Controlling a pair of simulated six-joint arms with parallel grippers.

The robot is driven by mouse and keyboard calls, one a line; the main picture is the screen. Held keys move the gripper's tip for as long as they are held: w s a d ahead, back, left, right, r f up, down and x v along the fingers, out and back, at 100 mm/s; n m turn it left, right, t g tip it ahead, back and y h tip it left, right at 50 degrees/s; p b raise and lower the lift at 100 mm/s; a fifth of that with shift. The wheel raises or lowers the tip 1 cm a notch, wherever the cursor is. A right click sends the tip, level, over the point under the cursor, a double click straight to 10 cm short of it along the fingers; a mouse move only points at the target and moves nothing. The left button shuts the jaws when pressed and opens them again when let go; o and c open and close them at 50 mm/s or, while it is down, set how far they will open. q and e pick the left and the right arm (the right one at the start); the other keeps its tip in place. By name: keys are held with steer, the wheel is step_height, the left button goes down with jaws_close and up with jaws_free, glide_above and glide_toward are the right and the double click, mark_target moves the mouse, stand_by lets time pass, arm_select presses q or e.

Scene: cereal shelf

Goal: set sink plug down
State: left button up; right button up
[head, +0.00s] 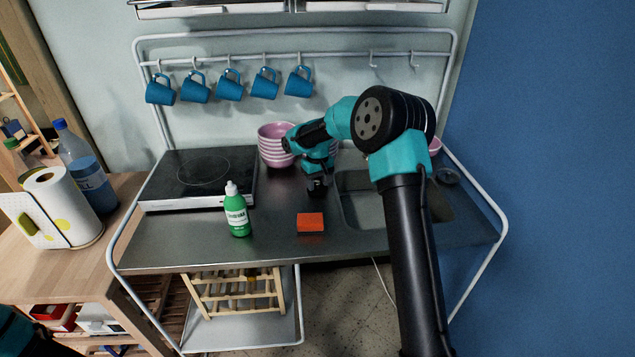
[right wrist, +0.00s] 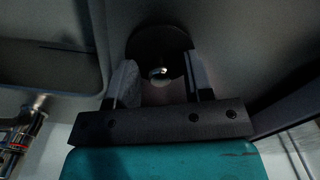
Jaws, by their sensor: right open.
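My right gripper (head: 318,190) points down over the metal counter, just left of the sink basin (head: 362,211). It is open. In the right wrist view, the sink plug (right wrist: 157,40) is a dark round disc with a small shiny knob, just beyond the fingertips of my gripper (right wrist: 160,80). The knob lies between the two fingers, with a gap on each side. The plug looks flat against the counter, but its contact is hard to judge. In the head view the plug cannot be made out clearly from the dark gripper. My left gripper is out of view.
An orange sponge (head: 311,222) lies in front of my right gripper. A green bottle (head: 237,212) stands to the left, before the black hob (head: 198,172). Pink bowls (head: 274,146) are stacked behind. Blue mugs (head: 229,86) hang on the rail. Bare counter lies between bottle and sponge.

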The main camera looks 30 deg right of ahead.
mark_target(317, 181)
steer(key=shift+r, duration=0.1)
step_height(317, 181, up, 12)
stand_by(0.5)
stand_by(0.5)
stand_by(1.0)
